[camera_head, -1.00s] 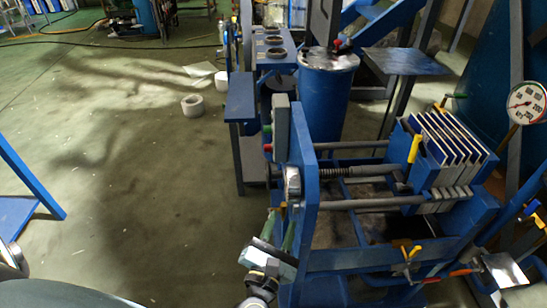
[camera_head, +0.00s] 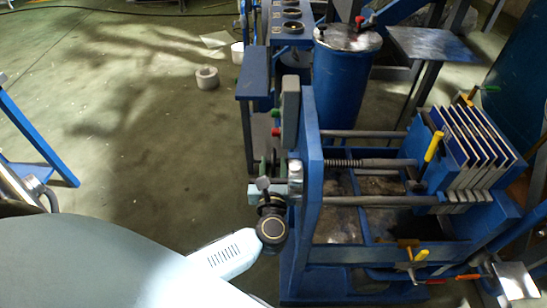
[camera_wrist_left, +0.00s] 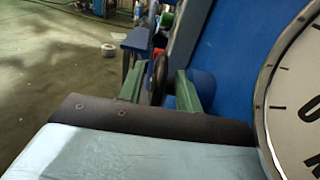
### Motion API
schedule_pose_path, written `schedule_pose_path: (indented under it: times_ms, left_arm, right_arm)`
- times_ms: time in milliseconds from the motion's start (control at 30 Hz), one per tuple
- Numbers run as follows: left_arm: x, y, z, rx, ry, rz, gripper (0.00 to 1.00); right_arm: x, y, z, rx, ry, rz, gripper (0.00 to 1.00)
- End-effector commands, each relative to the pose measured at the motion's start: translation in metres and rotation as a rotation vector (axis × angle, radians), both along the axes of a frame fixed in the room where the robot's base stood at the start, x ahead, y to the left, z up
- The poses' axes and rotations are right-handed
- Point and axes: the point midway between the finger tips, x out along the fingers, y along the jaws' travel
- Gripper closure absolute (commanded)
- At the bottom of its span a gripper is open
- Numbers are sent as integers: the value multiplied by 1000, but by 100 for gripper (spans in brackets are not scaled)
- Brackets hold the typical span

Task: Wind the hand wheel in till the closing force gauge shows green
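The blue press frame (camera_head: 310,180) stands right of centre in the head view, with a threaded screw (camera_head: 343,163) running to the plate stack. My left gripper (camera_head: 272,170) is at the left face of its end plate. In the left wrist view, the dark rim of the hand wheel (camera_wrist_left: 158,78) stands between the two green fingers of my left gripper (camera_wrist_left: 158,90). Gaps show on both sides of the rim, so the gripper looks open around it. A round white gauge (camera_wrist_left: 296,110) is cut off at the right edge; its needle and coloured zone are not visible. My right gripper is not in view.
Blue plates (camera_head: 470,145) with yellow handles sit at the press's right end. A blue drum (camera_head: 340,80) and a narrow blue table (camera_head: 252,85) stand behind. A white ring (camera_head: 207,78) lies on the open floor to the left.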

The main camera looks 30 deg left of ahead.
Motion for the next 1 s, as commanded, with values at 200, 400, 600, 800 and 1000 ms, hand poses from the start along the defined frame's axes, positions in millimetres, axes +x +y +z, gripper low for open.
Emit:
schedule_pose_path:
  times_ms: [200,400,600,800,1000]
  left_arm:
    - [21,12,0,2,-1,-1,65]
    - [24,15,0,0,1,-1,65]
    - [24,15,0,1,1,-1,71]
    - [24,15,0,1,1,-1,97]
    - [24,14,0,1,0,-1,100]
  right_arm:
    - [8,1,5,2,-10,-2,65]
    - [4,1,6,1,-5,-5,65]
    - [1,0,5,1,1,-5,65]
    - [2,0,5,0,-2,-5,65]
    - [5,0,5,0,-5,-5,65]
